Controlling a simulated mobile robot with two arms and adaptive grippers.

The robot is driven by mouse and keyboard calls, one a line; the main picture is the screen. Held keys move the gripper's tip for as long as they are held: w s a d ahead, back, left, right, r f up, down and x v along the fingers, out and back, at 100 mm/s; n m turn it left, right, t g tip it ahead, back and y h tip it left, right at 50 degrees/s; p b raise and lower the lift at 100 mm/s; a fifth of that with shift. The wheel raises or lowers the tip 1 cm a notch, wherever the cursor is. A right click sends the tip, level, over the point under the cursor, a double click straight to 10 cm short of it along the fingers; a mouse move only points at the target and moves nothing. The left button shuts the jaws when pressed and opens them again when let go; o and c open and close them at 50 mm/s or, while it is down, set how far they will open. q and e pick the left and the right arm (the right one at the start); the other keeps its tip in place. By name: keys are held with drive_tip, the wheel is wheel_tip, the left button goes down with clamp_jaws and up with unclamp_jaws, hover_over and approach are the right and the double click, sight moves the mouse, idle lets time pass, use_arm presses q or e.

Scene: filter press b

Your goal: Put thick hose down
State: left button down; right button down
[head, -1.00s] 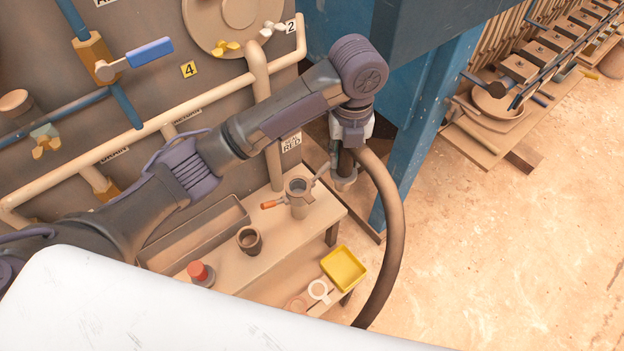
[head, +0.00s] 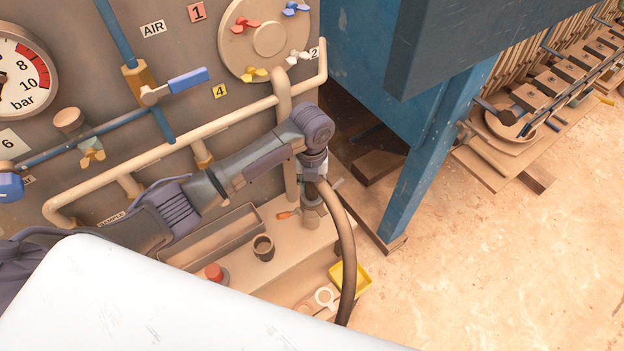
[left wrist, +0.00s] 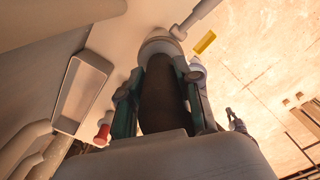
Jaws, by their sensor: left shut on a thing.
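The thick dark hose (head: 346,255) curves down from my left gripper (head: 313,178) past the bench's right end in the head view. The gripper is shut on it near its end. In the left wrist view two green-padded fingers (left wrist: 163,95) flank the dark hose (left wrist: 163,98), with a pale round fitting (left wrist: 160,45) beyond them. In the head view the hose end lines up with the upright metal pipe stub (head: 312,215) with an orange-handled lever (head: 287,214) on the bench. I cannot tell whether they touch. My right gripper is not in view.
The bench (head: 280,262) carries a dark cup (head: 263,247), a red button (head: 214,272) and a long trough (head: 215,240). A blue post (head: 425,160) stands right of the arm.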

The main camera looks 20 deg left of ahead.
use_arm(q)
drive_tip(key=shift+f, duration=0.15)
drive_tip(key=c, duration=0.8)
unclamp_jaws()
wheel_tip(320, 180, up, 11)
drive_tip(key=b, duration=0.4)
drive_tip(key=shift+r, duration=0.65)
drive_tip(key=shift+f, duration=0.1)
